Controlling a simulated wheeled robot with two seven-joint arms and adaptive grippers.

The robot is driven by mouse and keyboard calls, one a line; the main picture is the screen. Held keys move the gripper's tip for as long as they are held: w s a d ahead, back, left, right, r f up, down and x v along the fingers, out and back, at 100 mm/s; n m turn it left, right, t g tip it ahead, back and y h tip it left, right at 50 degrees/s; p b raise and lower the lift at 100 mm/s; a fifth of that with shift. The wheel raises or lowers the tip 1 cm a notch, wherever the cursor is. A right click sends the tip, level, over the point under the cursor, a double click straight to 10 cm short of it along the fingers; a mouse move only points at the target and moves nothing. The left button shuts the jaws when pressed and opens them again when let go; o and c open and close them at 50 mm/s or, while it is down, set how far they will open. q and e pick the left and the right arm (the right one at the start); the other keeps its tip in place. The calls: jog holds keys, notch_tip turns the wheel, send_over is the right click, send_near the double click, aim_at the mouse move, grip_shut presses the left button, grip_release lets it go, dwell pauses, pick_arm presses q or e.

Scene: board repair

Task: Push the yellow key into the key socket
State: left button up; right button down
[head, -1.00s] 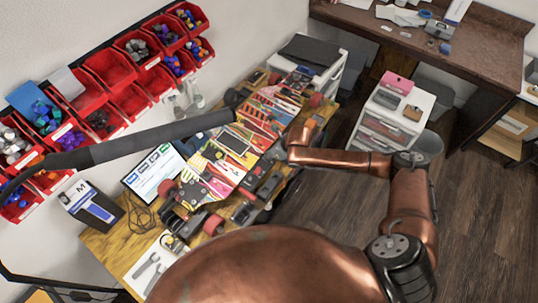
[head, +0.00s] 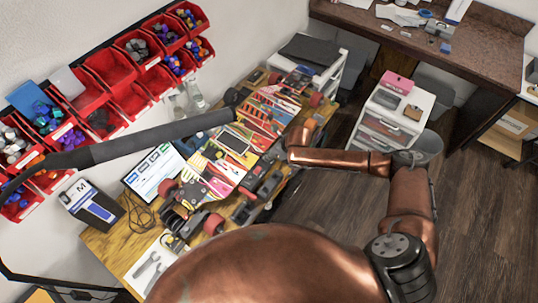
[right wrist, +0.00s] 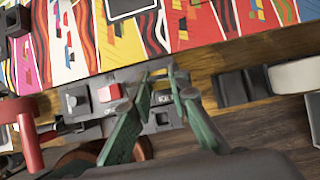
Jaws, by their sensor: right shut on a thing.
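My right gripper (right wrist: 163,78) is shut on the yellow key, its green fingers coming together at the tips. Only a small yellow piece of the key (right wrist: 158,72) shows there. The tips are over the edge of the painted board (right wrist: 215,32), by a row of dark control blocks. The key socket cannot be clearly told apart; the fingers cover part of that row. In the head view my copper right arm reaches to the board's right side, and its fingers are too small and dark to make out. My left gripper is not in view.
A red button (right wrist: 110,92) sits left of the fingers. In the head view, a long dark bar (head: 150,133) crosses over the wooden bench (head: 100,245). Red bins (head: 105,65) hang on the wall.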

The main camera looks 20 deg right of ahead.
jog(key=shift+f, duration=0.4)
dwell(0.4)
jog(key=c, duration=1.7)
grip_release()
jog(key=shift+c, duration=0.2)
jog(key=shift+o, duration=0.7)
jog(key=shift+o, duration=0.7)
jog(key=shift+r, duration=0.25)
jog(key=shift+r+p, duration=1.3)
jog(key=shift+p, duration=0.1)
